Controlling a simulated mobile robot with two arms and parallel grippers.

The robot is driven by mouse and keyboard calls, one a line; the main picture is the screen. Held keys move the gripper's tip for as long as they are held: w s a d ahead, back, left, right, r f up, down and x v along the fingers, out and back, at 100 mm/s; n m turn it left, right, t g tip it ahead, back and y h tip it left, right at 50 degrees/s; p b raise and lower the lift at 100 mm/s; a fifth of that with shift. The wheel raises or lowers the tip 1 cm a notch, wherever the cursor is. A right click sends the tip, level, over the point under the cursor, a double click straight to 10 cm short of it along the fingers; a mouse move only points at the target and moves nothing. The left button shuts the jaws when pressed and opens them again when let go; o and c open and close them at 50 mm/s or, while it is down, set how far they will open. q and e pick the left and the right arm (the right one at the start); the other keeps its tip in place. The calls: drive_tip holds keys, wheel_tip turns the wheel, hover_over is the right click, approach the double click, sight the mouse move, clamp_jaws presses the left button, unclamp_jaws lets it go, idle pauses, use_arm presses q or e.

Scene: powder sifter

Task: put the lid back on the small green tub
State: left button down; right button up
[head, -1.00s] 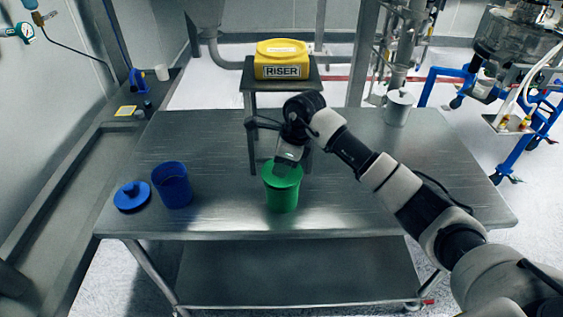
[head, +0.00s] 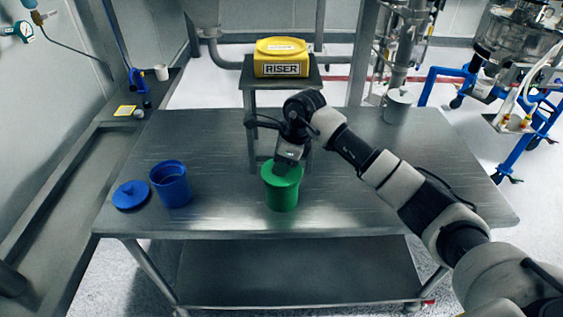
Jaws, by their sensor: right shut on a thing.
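The small green tub (head: 283,196) stands upright near the front middle of the steel table. My right gripper (head: 284,167) points down at the tub's top and is shut on the green lid (head: 270,175). The lid lies at the tub's mouth; whether it is fully seated I cannot tell, as the gripper covers part of it. The fingertips are hidden against the lid. My left gripper is not in the head view.
A blue tub (head: 171,186) without its lid and a blue lid (head: 131,195) are at the left on the steel table (head: 350,205). A yellow riser box (head: 281,59) stands on a small stand behind my gripper.

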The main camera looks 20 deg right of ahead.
idle(0.4)
drive_tip(key=o, duration=1.5)
drive_tip(key=shift+r, duration=0.1)
drive_tip(key=shift+r+p, duration=1.8)
drive_tip(key=shift+r, duration=1.65)
clamp_jaws()
